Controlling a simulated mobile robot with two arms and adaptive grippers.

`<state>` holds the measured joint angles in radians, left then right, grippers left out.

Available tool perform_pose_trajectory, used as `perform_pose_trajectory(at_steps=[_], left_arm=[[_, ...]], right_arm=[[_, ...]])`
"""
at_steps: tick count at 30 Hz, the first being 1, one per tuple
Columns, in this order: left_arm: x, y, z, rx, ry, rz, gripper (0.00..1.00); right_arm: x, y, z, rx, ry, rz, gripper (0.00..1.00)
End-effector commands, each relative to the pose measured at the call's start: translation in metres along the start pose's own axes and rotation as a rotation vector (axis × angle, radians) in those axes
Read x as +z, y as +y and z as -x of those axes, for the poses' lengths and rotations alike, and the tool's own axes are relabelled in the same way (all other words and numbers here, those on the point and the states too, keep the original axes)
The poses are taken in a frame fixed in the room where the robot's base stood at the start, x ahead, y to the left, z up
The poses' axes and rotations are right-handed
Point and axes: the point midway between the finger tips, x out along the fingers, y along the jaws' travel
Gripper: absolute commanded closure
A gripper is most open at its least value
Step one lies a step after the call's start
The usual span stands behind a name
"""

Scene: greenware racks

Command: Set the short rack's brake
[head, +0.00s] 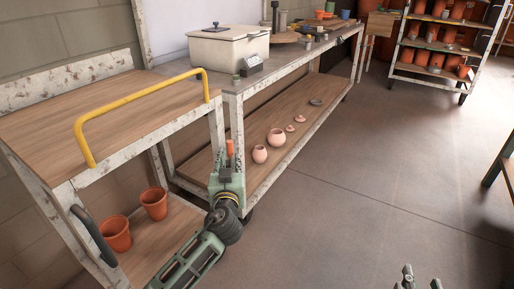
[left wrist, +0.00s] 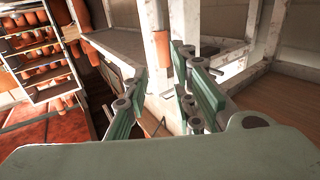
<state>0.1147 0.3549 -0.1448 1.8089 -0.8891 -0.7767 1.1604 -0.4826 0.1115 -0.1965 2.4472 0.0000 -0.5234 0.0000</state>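The short rack (head: 62,187) appears to be the low white-framed unit at the left, with two wooden shelves and a yellow push bar (head: 78,128). An upright orange grip (head: 229,148), perhaps the brake lever, stands by its right front post. It also shows in the left wrist view (left wrist: 164,48), in front of a white post, ahead of the finger gap. My left gripper (head: 227,168) is just below the grip in the head view; its green fingers (left wrist: 160,100) are apart with nothing held. My right gripper (head: 420,277) is open and empty at the bottom right.
Two terracotta pots (head: 116,234) stand on the rack's lower shelf. A long workbench (head: 233,88) runs behind, with small pink pots (head: 277,137) on its lower shelf. A tall wheeled rack (head: 433,75) of pots stands far right. The floor (head: 350,180) between is clear.

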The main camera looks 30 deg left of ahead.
Motion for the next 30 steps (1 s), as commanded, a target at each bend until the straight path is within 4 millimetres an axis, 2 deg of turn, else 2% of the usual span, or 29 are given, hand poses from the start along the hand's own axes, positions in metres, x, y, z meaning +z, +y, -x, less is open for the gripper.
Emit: perform_pose_trajectory(at_steps=[9, 15, 25, 30], left_arm=[[0.0, -0.001, -0.048, -0.003, 0.002, -0.002, 0.76], [0.001, -0.001, -0.07, -0.001, -0.001, -0.001, 0.76], [0.001, -0.001, -0.075, -0.001, -0.002, 0.0, 0.76], [0.001, -0.001, -0.075, -0.001, -0.003, 0.0, 0.89]], right_arm=[[-0.031, -0.004, -0.002, -0.01, 0.154, -0.002, 0.6], [-0.05, -0.007, 0.001, -0.015, 0.25, -0.005, 0.6], [-0.056, -0.007, 0.002, -0.016, 0.275, -0.005, 0.6], [-0.056, -0.007, 0.002, -0.016, 0.274, -0.005, 0.6]])
